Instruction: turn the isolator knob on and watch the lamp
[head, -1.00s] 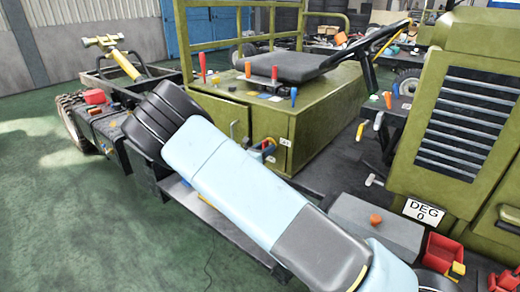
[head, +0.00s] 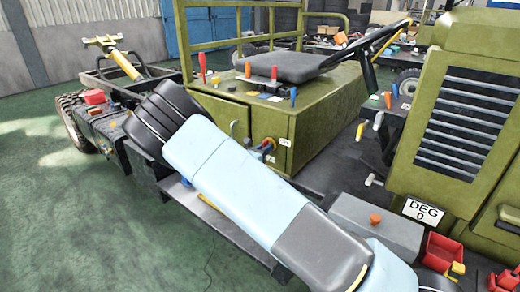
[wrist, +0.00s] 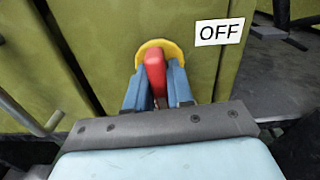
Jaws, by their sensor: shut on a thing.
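The isolator knob (wrist: 155,75) is a red handle on a round yellow plate, set in an olive green panel. Its handle stands close to upright, with a slight tilt. A white label reading OFF (wrist: 219,32) is to its upper right. My gripper (wrist: 155,88) has its blue fingers shut on the red handle, one on each side; it also shows small beside the green box in the head view (head: 263,150). An orange dome (head: 375,218) sits on a grey box; I cannot tell whether it is the lamp or lit.
A grey lever (wrist: 30,115) sticks out left of the knob in the wrist view. A black seat (head: 284,67) and several coloured levers are above the green box.

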